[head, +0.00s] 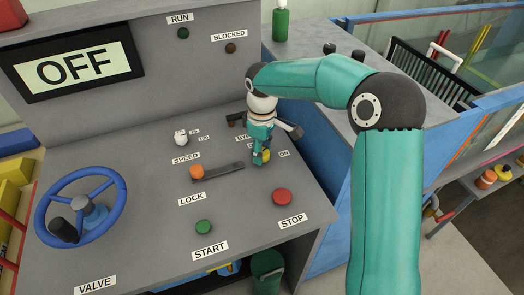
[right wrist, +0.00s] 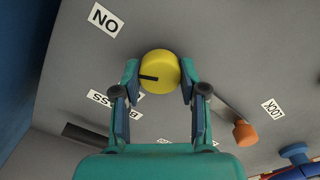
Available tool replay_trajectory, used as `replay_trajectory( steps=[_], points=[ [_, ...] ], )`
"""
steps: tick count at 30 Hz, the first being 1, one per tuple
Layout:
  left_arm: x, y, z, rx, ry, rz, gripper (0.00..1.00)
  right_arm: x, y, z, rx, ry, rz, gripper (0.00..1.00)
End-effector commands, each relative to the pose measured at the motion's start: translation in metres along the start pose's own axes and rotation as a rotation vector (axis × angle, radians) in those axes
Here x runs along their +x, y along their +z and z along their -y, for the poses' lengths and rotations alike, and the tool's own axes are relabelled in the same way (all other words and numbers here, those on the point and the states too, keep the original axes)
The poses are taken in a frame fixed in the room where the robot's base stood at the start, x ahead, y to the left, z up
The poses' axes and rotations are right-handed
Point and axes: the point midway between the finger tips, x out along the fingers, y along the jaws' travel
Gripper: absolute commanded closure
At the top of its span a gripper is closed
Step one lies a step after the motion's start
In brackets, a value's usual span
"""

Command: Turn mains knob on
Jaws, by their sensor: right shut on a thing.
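A round yellow knob (head: 265,156) with a black pointer mark sits on the grey sloping panel, mostly covered by my right gripper (head: 261,149) in the head view. The right wrist view shows the yellow knob (right wrist: 159,71) between the two fingertips of my right gripper (right wrist: 159,80), which is shut on it. Its pointer mark points left in that view. The ON label (right wrist: 105,19) lies beyond the knob, up and left. The display (head: 75,68) reads OFF. I see no name label for the knob. My left gripper is not in view.
An orange-knobbed lock lever (head: 197,172), a small white speed knob (head: 181,138), a red stop button (head: 283,196) and a green start button (head: 204,228) are nearby. A blue valve wheel (head: 80,210) is at the left. A bypass label (right wrist: 115,103) is partly hidden.

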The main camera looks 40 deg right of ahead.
Motion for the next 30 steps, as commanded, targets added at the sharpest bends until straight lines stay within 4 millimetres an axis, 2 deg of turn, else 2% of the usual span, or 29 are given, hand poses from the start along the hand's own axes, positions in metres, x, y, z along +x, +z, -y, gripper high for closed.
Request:
replay_trajectory(
  steps=[6,15,30],
  points=[
    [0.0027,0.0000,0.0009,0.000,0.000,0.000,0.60,-0.0015,-0.0006,-0.0019,0.198,0.005,-0.005,0.93],
    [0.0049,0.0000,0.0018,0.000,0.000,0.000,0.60,-0.0020,-0.0006,-0.0025,0.402,0.006,-0.007,0.93],
    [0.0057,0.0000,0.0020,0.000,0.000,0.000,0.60,-0.0027,-0.0006,-0.0029,0.499,0.006,-0.008,0.93]
  ],
)
